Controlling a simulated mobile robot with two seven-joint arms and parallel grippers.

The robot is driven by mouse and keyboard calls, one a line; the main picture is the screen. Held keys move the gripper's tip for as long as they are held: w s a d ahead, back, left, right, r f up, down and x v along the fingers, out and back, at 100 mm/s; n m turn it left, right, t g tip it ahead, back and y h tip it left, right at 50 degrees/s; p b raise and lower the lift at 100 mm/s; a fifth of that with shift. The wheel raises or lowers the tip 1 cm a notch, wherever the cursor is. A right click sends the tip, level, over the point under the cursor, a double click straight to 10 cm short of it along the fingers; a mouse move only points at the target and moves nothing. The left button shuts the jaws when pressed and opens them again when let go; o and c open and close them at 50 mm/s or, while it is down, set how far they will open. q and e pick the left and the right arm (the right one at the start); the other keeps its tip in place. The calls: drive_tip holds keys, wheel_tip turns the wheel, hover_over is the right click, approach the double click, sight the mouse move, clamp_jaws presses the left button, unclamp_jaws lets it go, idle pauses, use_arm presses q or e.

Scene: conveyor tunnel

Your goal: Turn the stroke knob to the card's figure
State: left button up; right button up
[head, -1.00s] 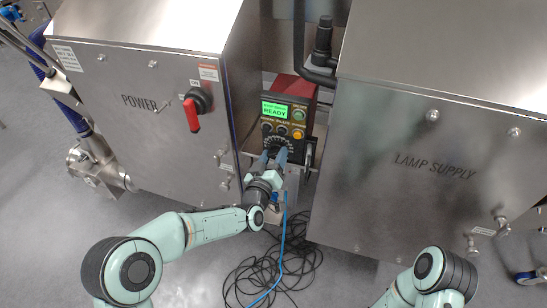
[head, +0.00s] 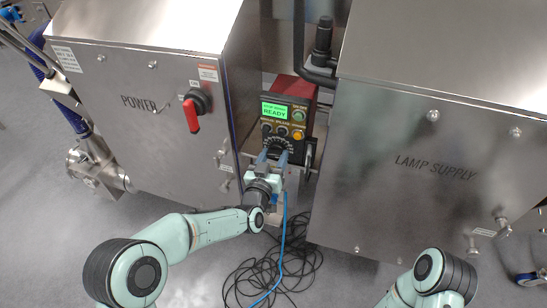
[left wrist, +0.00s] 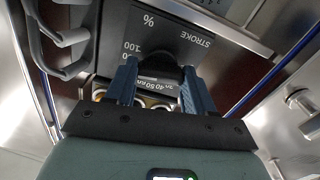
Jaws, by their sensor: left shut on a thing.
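The control box (head: 290,105) with a red body and black face stands between two steel cabinets. Its green screen (head: 275,110) reads READY on the lower line. The black stroke knob (head: 278,146) is low on the face. My left gripper (head: 273,154) is at the knob, one finger on each side. In the left wrist view, the gripper (left wrist: 160,86) is shut on the knob (left wrist: 158,68), beside the STROKE plate with % and 100. A strip of figures shows between the fingers, but its pointer setting is unclear. I cannot make out a card. My right gripper is out of view.
The POWER cabinet (head: 150,120) with a red handle (head: 192,115) is close on the left. The LAMP SUPPLY cabinet (head: 430,190) is on the right. A blue cable (head: 284,240) and coiled black cables lie on the floor below.

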use_arm(q)
drive_tip(key=o, duration=1)
drive_tip(key=shift+o, duration=0.2)
drive_tip(key=p+v, duration=0.1)
drive_tip(key=v, duration=1.2)
drive_tip(key=shift+s+p, duration=0.2)
drive_tip(key=shift+p, duration=0.15)
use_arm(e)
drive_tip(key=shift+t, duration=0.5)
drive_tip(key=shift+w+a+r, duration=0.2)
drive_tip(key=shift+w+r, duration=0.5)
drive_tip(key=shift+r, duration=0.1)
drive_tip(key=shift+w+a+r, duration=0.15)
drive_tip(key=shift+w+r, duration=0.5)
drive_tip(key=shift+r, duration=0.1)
